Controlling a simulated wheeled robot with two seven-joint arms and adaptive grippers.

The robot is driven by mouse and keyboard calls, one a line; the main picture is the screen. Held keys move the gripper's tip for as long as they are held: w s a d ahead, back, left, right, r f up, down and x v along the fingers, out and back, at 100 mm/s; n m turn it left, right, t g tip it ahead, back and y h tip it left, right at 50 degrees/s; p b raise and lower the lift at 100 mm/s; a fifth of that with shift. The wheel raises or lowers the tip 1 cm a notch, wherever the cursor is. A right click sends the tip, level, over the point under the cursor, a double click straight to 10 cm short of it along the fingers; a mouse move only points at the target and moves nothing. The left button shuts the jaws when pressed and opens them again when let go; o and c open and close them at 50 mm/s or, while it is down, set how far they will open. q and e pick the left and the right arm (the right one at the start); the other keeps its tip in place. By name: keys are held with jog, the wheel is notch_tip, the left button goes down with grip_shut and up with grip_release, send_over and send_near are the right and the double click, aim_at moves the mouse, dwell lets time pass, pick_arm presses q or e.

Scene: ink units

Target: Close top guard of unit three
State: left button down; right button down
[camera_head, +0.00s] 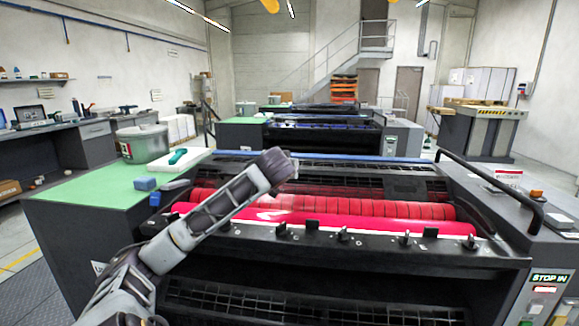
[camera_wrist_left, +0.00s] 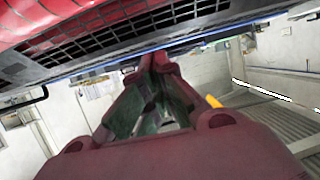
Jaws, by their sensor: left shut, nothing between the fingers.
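The nearest ink unit (camera_head: 300,262) has exposed red rollers (camera_head: 345,208). No number shows on it, so I cannot tell whether it is unit three. A dark slotted panel with a blue edge, apparently its top guard (camera_head: 375,183), stands behind the rollers and looks open. The slotted panel (camera_wrist_left: 150,22) and blue edge also cross the top of the left wrist view. My left gripper (camera_wrist_left: 155,62) is shut and empty, its tips appearing near that edge; contact cannot be told. In the head view my left arm reaches over the rollers, its dark end (camera_head: 274,167) before the panel.
A black handrail (camera_head: 495,182) rises at the right. Further units (camera_head: 325,138) stand behind.

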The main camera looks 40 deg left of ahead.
pick_arm(q)
jog(key=shift+s+d+f, duration=0.3)
jog(key=shift+s+d, duration=0.05)
jog(key=shift+s, duration=0.15)
jog(key=shift+s+d+f, duration=0.25)
jog(key=shift+s+d, duration=0.1)
jog(key=shift+s, duration=0.1)
pick_arm(e)
jog(key=shift+w+a+r, duration=0.2)
jog(key=shift+w+r, duration=0.05)
jog(key=shift+r, duration=0.5)
jog(key=shift+s+f, duration=0.15)
jog(key=shift+f, duration=0.05)
jog(key=shift+r, duration=0.15)
